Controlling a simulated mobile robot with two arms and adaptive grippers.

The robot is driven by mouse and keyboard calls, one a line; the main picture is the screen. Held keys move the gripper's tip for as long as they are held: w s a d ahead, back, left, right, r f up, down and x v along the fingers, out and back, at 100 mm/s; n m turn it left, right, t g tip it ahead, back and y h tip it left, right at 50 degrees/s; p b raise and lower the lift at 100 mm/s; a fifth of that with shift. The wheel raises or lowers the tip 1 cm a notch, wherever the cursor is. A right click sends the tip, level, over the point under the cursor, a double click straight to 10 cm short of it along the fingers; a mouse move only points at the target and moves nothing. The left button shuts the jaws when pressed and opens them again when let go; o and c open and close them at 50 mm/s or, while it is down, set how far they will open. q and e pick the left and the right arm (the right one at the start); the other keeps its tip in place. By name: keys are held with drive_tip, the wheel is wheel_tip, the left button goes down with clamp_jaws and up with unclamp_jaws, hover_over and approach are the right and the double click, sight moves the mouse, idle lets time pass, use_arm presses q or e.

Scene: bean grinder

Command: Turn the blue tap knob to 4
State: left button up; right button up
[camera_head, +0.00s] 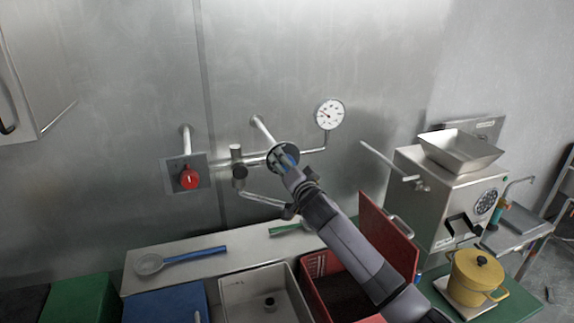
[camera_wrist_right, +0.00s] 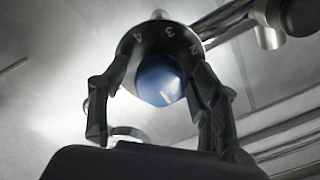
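The blue tap knob (camera_wrist_right: 160,82) shows in the right wrist view, in front of a dark round dial (camera_wrist_right: 150,40) with the numbers 4, 3 and 2 along its upper rim. In the head view the knob (camera_head: 292,160) is a small blue patch, mostly hidden by my right gripper (camera_head: 286,165). In the wrist view the right gripper's two fingers (camera_wrist_right: 160,80) stand on either side of the knob, spread apart. They are close to it, and contact is not clear. The knob's setting is hard to read. My left gripper is out of view.
A red knob (camera_head: 190,178) sits on a wall plate to the left. A pressure gauge (camera_head: 330,114) is up right of the dial, joined by pipes. Below are a shelf with a blue-handled strainer (camera_head: 150,264), a sink (camera_head: 240,300) and a red crate (camera_head: 318,262). A grinder (camera_head: 455,200) stands right.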

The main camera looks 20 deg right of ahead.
drive_tip(key=c, duration=1.1)
drive_tip(key=shift+o, duration=0.2)
